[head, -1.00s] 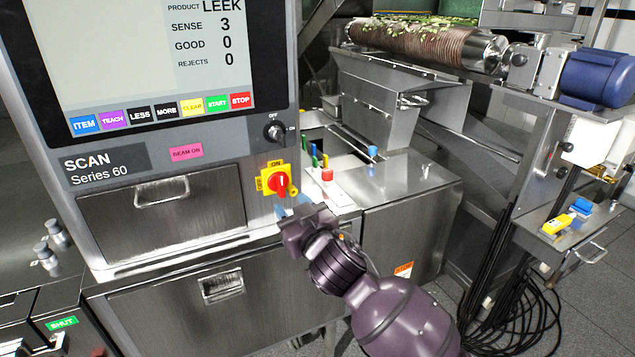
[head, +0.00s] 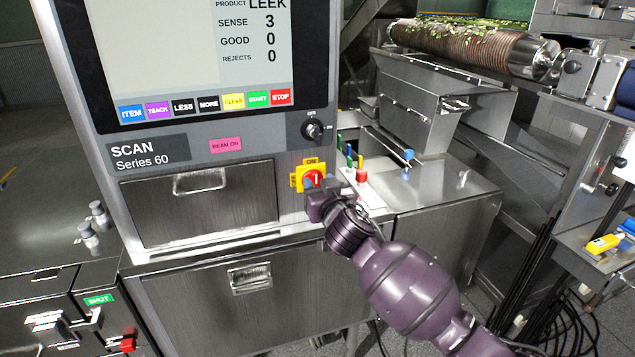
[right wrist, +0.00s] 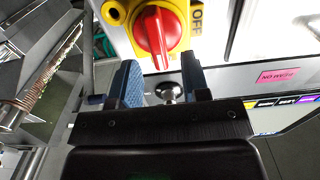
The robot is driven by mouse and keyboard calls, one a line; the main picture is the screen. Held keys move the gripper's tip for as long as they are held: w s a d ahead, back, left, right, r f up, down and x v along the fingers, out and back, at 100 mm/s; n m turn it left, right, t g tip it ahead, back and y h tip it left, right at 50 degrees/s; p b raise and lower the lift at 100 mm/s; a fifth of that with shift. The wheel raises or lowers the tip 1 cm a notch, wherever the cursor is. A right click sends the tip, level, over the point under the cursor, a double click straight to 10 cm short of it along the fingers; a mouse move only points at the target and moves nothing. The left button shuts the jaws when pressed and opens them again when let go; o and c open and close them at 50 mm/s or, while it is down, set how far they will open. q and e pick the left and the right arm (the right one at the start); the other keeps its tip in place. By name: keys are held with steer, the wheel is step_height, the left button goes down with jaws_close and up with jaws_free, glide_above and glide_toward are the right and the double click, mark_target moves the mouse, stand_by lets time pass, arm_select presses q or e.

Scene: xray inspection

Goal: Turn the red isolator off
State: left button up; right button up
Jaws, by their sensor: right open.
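The red isolator (head: 313,179) is a red rotary knob on a yellow plate, on the front of the grey scan machine, right of its upper drawer. The plate reads ON at its top in the head view. In the right wrist view the red knob (right wrist: 154,37) and the yellow plate (right wrist: 180,22) with the word OFF lie just beyond the fingertips. My right gripper (right wrist: 160,80) is open, with its two fingers apart and nothing between them. My left gripper is not in view.
A key switch (head: 313,129) sits above the isolator, and a pink BEAM ON label (head: 226,145) is to the left. A drawer (head: 197,207) with a protruding handle is to the left.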

steer(key=shift+x, duration=0.9)
steer(key=shift+c, duration=0.3)
jaws_close()
